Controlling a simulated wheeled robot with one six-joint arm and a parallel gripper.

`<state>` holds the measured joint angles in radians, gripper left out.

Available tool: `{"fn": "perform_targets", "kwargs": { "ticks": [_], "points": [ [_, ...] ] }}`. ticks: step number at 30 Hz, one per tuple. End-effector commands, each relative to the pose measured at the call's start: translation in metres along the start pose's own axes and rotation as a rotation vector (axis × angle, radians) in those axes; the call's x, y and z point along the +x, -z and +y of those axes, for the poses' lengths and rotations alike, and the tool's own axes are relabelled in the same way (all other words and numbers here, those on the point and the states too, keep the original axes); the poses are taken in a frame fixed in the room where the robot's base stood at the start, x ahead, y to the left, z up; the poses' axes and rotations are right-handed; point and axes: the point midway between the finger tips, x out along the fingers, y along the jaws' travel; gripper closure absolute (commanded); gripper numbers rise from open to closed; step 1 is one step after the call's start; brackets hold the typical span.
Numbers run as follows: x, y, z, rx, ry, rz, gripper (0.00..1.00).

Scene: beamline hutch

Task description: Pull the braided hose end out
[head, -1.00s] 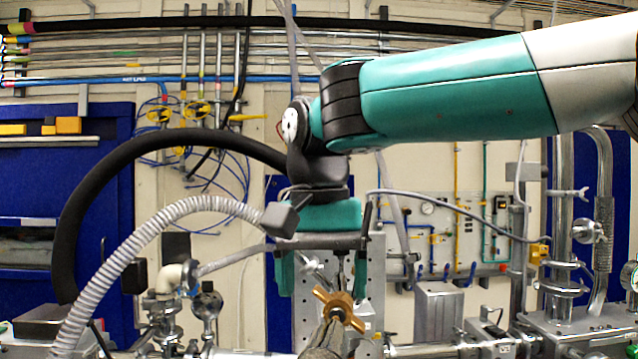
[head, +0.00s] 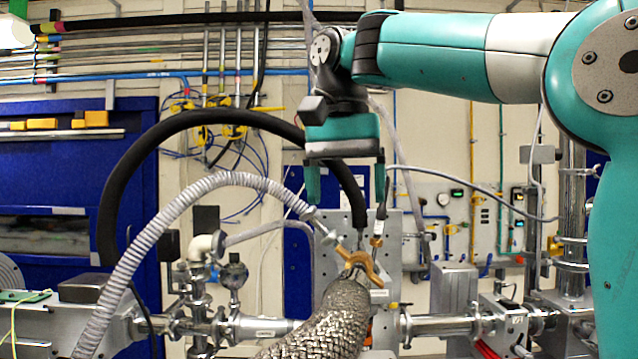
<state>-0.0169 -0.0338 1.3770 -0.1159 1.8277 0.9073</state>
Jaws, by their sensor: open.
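The braided hose (head: 322,328) is a thick grey metal-mesh hose that rises from the bottom edge in the head view. Its upper end meets a brass winged clamp (head: 358,264) in front of a grey perforated plate (head: 392,300). I cannot tell how deep the end sits in the fitting behind the clamp. My gripper (head: 347,202) points down above the clamp, its teal fingers apart with no braided hose between them. A black hose passes behind or between the fingers; I cannot tell which.
The thick black hose (head: 150,150) arches at left and comes down near the plate. A ribbed grey hose (head: 150,235) curves up from the bottom left. Metal vacuum pipes (head: 440,326) and valves crowd both sides.

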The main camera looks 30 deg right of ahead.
Motion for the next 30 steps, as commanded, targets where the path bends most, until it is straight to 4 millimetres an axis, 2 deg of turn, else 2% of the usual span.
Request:
{"fn": "perform_targets", "kwargs": {
  "ticks": [1,9,30],
  "points": [
    [-0.012,0.000,0.000,-0.002,0.000,-0.001,0.18],
    [-0.028,0.000,0.000,-0.002,0.000,-0.002,0.18],
    [-0.028,-0.001,-0.001,-0.003,0.001,-0.002,0.18]
  ]
}}
